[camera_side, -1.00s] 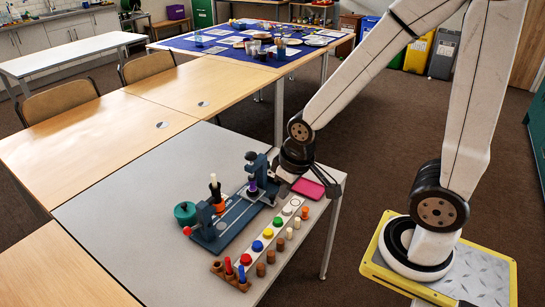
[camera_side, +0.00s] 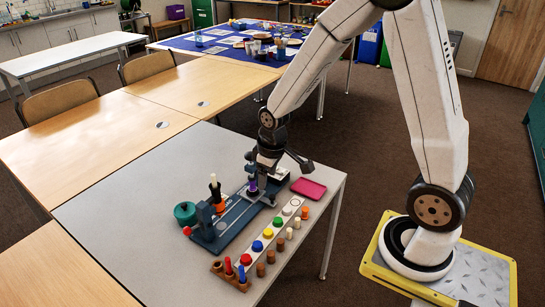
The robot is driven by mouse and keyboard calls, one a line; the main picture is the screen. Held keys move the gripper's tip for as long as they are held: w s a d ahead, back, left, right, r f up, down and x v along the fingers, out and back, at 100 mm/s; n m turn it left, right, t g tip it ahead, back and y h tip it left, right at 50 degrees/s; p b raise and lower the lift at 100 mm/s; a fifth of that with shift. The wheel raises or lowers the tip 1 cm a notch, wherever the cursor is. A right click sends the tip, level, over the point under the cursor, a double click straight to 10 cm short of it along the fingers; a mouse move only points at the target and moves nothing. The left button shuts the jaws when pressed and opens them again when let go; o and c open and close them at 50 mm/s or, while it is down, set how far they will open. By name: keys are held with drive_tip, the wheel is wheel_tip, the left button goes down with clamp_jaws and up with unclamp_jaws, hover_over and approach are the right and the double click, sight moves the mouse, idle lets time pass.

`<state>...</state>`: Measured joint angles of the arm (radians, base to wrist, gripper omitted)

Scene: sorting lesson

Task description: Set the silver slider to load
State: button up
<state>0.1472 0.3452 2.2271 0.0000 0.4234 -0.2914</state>
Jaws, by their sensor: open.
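A blue-grey machine (camera_side: 236,221) lies on the grey table, with two uprights along its base. A white-tipped dark spindle with an orange collar (camera_side: 218,206) stands at its near upright. A purple part (camera_side: 253,185) shows at its far end, partly hidden by my gripper. I cannot make out the silver slider or its load mark; they are too small or hidden. My gripper (camera_side: 256,171) is open, pointing down over the far end of the machine, just above or beside the purple part. I cannot tell whether it touches anything.
A white strip (camera_side: 270,243) with several coloured knobs lies right of the machine, with wooden pegs beside it. A magenta tray (camera_side: 308,188) lies near the table's right edge. A green round pot (camera_side: 185,212) stands left. The grey table's left part (camera_side: 120,210) is clear.

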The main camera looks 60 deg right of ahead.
drive_tip(key=w+d+f+n, duration=0.2)
drive_tip(key=w+d+f, duration=0.3)
drive_tip(key=d+f, duration=0.2)
drive_tip(key=n+g, duration=0.1)
drive_tip(key=g, duration=0.1)
hover_over(272, 195)
wheel_tip(272, 195, down, 6)
drive_tip(key=shift+f, duration=0.1)
drive_tip(key=shift+f, duration=0.1)
drive_tip(key=shift+f, duration=3.7)
clamp_jaws()
